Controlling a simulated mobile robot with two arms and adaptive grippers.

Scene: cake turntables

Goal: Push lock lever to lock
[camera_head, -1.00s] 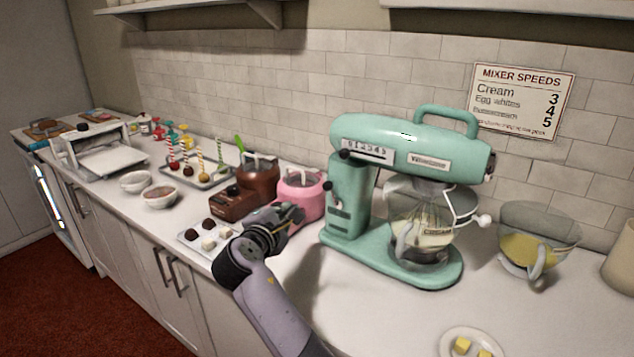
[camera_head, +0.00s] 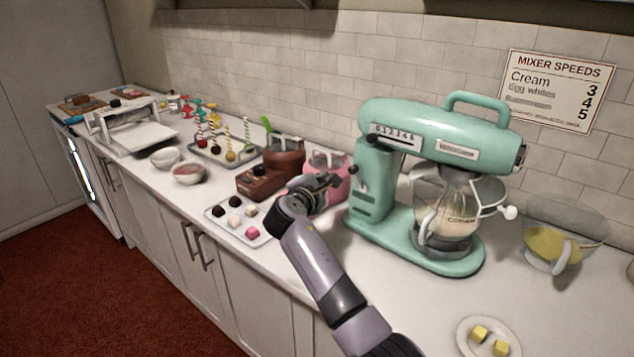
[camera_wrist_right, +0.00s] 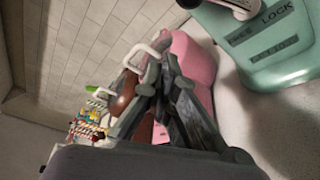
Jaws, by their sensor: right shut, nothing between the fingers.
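The mint-green stand mixer (camera_head: 440,130) stands on the counter with its head down over a glass bowl (camera_head: 445,215) with a whisk. A small dark knob, apparently the lock lever (camera_head: 354,169), sticks out from the left side of its column. In the right wrist view, the mixer column (camera_wrist_right: 285,70) is at the upper right with a "LOCK" label, and a lever (camera_wrist_right: 236,7) is partly cut off by the top edge. My right gripper (camera_head: 336,180) is shut and empty, just left of the column near the knob; its fingers also show in the wrist view (camera_wrist_right: 155,72). My left gripper is out of view.
A jug (camera_head: 560,240) and a butter plate (camera_head: 463,335) are at the right.

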